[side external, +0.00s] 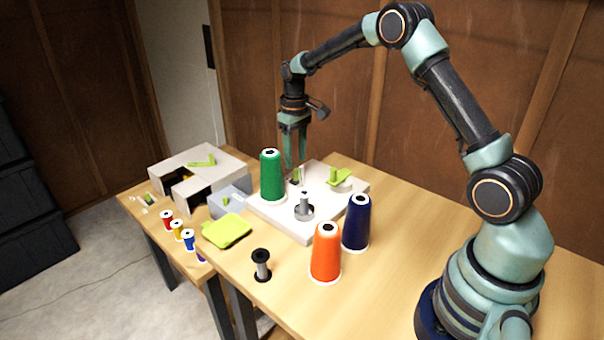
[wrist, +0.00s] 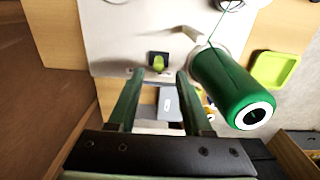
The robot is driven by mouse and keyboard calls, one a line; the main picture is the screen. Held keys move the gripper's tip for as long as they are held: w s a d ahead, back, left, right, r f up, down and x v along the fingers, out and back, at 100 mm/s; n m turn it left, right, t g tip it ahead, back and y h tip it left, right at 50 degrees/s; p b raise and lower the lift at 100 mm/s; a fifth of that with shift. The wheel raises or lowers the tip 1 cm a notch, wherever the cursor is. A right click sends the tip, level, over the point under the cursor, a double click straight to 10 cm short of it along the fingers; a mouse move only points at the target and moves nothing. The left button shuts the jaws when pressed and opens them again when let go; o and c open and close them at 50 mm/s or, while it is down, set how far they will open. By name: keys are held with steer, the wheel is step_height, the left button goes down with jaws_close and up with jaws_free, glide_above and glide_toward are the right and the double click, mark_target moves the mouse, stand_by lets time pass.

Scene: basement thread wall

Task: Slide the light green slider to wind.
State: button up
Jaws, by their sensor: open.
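The light green slider (wrist: 159,62) is a small knob in a dark slot near the edge of the white machine plate (wrist: 120,30). In the side view the slider (side external: 296,174) is small, beside the green thread cone (side external: 271,175). My gripper (wrist: 160,74) is open and empty, with the slider showing between and just beyond its fingertips. In the side view my gripper (side external: 295,164) points down over the back part of the plate (side external: 315,228). I cannot tell the fingertips' height over the slider. No wind marking is readable.
The green cone (wrist: 230,85) stands close to the right finger. A light green lever (side external: 340,177) and a metal spindle (side external: 304,207) are on the plate. Orange (side external: 325,255) and navy (side external: 356,222) cones stand in front.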

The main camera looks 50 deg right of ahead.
mark_target(295, 170)
steer(key=shift+r, duration=0.75)
steer(key=shift+r, duration=2)
steer(key=s+a+r+t, duration=0.3)
steer(key=s+a+r, duration=0.3)
steer(key=s+r, duration=0.4)
steer(key=s+a+t, duration=0.2)
steer(key=s+a, duration=0.3)
steer(key=s, duration=0.6)
steer(key=shift+s+r+t, duration=0.25)
steer(key=shift+t, duration=0.05)
